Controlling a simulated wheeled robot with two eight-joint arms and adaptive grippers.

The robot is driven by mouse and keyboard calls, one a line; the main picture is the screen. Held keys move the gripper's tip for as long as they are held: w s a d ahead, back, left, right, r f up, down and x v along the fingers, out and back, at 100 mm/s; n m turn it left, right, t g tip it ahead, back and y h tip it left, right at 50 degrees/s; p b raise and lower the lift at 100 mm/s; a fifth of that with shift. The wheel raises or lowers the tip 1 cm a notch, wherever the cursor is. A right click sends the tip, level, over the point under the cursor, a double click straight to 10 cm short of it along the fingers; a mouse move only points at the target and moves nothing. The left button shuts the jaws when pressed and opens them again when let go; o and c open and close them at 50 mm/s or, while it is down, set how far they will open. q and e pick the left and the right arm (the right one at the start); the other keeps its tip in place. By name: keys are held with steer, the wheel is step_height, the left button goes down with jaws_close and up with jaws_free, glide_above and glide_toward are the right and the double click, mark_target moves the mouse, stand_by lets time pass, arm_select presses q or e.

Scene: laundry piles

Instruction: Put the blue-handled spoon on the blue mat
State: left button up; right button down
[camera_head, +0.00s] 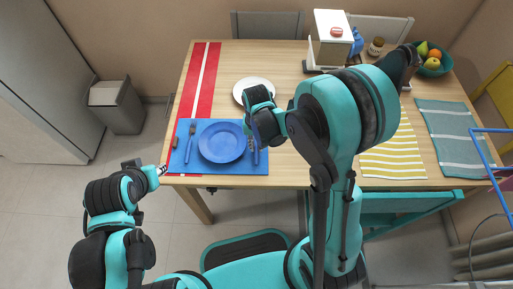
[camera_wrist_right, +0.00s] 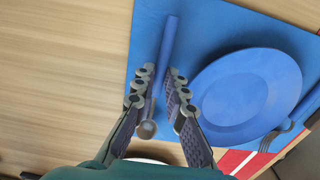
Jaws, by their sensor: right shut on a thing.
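The blue mat (camera_head: 230,169) lies at the front left of the wooden table and also shows in the right wrist view (camera_wrist_right: 200,30). The blue-handled spoon (camera_wrist_right: 168,38) lies between the fingers of my right gripper (camera_wrist_right: 160,82), which is shut on it. Its handle is over the mat, and its metal bowl points toward the wrist, near the mat's edge. In the head view the spoon (camera_head: 256,156) shows below my right gripper (camera_head: 253,136), right of the blue plate. My left gripper (camera_head: 160,171) is off the table's front left corner; its fingers are too small to read.
A blue plate (camera_head: 221,142) and a fork (camera_head: 190,145) are on the mat. A white plate (camera_head: 250,88) stands behind it. A yellow striped mat (camera_head: 395,160), a grey-green mat (camera_head: 455,135) and a fruit bowl (camera_head: 433,67) are to the right.

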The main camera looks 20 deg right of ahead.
arm_select(q)
steer(key=shift+f, duration=0.2)
arm_select(e)
steer(key=shift+f, duration=0.35)
steer(key=shift+f, duration=0.1)
steer(key=shift+f, duration=0.15)
steer(key=c, duration=1.6)
jaws_free()
arm_select(q)
steer(key=shift+f, duration=0.15)
arm_select(e)
steer(key=shift+o, duration=0.2)
